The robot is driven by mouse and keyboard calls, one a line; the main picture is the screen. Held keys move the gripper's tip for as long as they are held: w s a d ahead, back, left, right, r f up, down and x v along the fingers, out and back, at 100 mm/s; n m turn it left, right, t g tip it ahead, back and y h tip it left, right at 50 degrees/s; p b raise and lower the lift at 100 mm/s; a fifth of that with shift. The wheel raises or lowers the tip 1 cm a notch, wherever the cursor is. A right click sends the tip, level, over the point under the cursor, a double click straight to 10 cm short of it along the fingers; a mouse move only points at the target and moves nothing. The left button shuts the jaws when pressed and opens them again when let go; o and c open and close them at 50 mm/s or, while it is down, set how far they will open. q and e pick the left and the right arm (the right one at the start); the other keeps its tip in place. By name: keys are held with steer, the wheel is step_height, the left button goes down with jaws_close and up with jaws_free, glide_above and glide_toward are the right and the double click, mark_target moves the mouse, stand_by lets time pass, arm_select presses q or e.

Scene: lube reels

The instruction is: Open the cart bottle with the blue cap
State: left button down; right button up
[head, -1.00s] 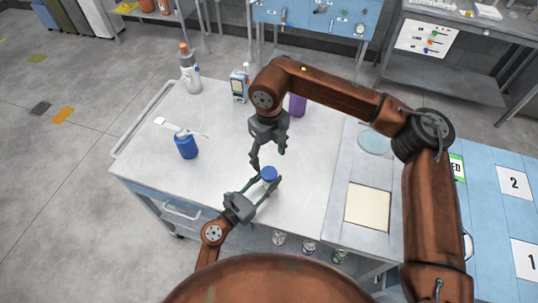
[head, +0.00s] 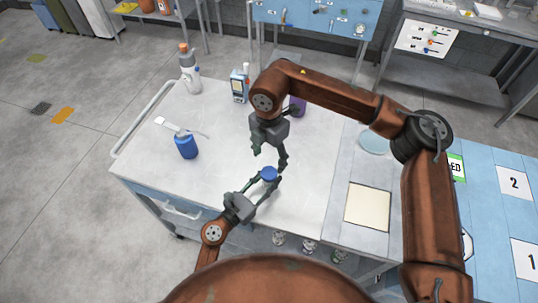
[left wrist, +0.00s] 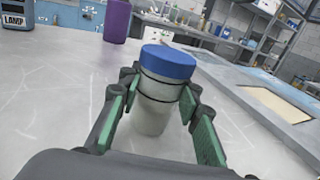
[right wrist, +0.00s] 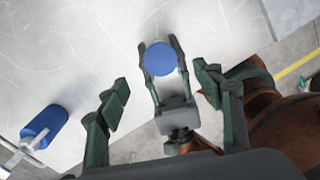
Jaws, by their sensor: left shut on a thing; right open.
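The cart bottle has a blue cap (head: 269,174) and a pale, translucent body (left wrist: 152,115) with dark rings below the cap. It stands upright on the white cart top (head: 228,200). My left gripper (head: 262,182) is shut around the bottle's body, and its green-padded fingers show on both sides in the left wrist view. My right gripper (head: 270,158) is open and empty, above and just behind the cap in the head view. In the right wrist view the blue cap (right wrist: 160,59) lies beyond the open fingers, between them and not touched.
A blue bottle (head: 187,145) with a white lever top stands at left on the cart. A white bottle with an orange top (head: 188,68), a blue handheld device (head: 239,85) and a purple cylinder (head: 297,105) stand at the back. A cream pad (head: 368,206) lies at right.

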mark_target(269, 172)
steer(key=shift+f, duration=3.6)
steer(key=shift+c, duration=0.5)
